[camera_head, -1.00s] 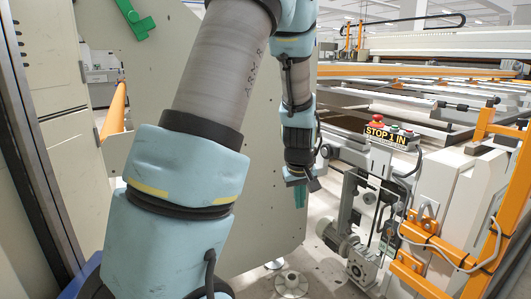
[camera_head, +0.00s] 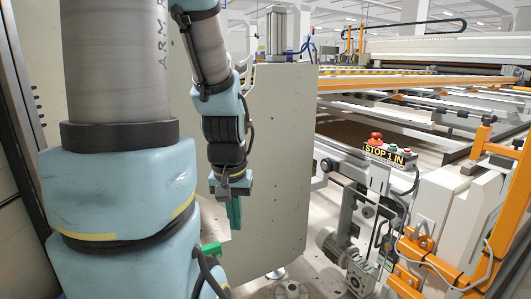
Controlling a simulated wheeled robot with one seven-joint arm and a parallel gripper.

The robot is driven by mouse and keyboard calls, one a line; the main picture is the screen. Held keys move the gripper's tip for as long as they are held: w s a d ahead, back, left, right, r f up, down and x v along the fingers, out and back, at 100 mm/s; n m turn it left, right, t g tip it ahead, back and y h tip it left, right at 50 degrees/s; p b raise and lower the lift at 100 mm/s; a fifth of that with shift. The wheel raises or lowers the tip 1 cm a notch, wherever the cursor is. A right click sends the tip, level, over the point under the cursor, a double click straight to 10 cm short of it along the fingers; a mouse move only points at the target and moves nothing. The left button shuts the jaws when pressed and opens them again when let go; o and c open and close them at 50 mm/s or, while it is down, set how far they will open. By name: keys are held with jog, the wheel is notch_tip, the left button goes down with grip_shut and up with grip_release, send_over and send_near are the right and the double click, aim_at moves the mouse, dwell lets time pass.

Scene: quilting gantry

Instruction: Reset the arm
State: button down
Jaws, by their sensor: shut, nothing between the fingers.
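My arm reaches up at the left of the head view and bends over so that its end hangs down. My gripper (camera_head: 235,213) has teal-green fingers pointing down. It is shut and empty, in front of a tall beige machine panel (camera_head: 275,150). It appears apart from the panel, though the exact gap cannot be told. My own arm hides much of the left side.
A control box (camera_head: 389,153) labelled "STOP 1 IN" with a red button (camera_head: 376,137) stands right of the panel. Below it is a grey motor (camera_head: 335,242). Orange brackets (camera_head: 480,200) and the gantry's orange rail (camera_head: 440,85) lie to the right. A green part (camera_head: 211,249) shows low beside my arm.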

notch_tip(320, 180, up, 19)
jog(key=p, duration=1.7)
jog(key=shift+r+p, duration=0.2)
jog(key=shift+p, duration=0.1)
